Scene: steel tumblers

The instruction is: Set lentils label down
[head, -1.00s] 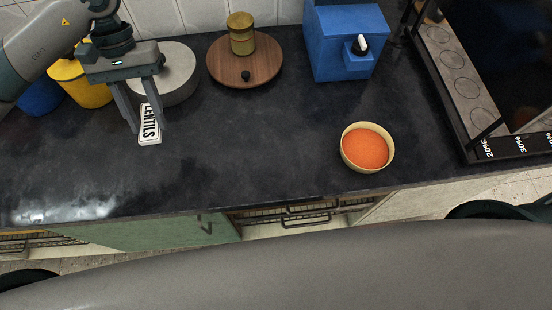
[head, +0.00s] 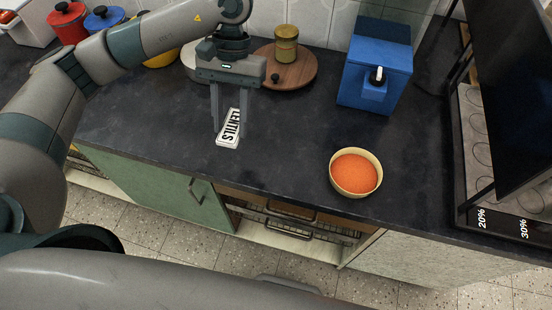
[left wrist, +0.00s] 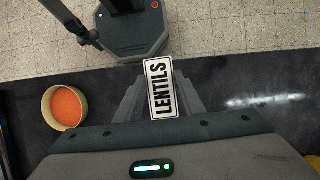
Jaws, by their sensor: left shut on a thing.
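The lentils label (head: 229,130) is a small white plate with black lettering reading LENTILS. My left gripper (head: 231,122) points down over the dark counter and is shut on the label, with one finger on each side of it. The label also shows between the fingers in the left wrist view (left wrist: 160,88). I cannot tell whether its lower edge touches the counter. A cream bowl of orange lentils (head: 356,172) stands to the right of the label, near the counter's front edge. My right gripper is not in view.
Behind the left gripper are a round wooden board (head: 301,72) with a brass canister (head: 286,44) and a grey round slab (head: 192,64). A blue dispenser (head: 374,68) stands at the back right, beside a dark rack (head: 467,140). Counter between label and bowl is clear.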

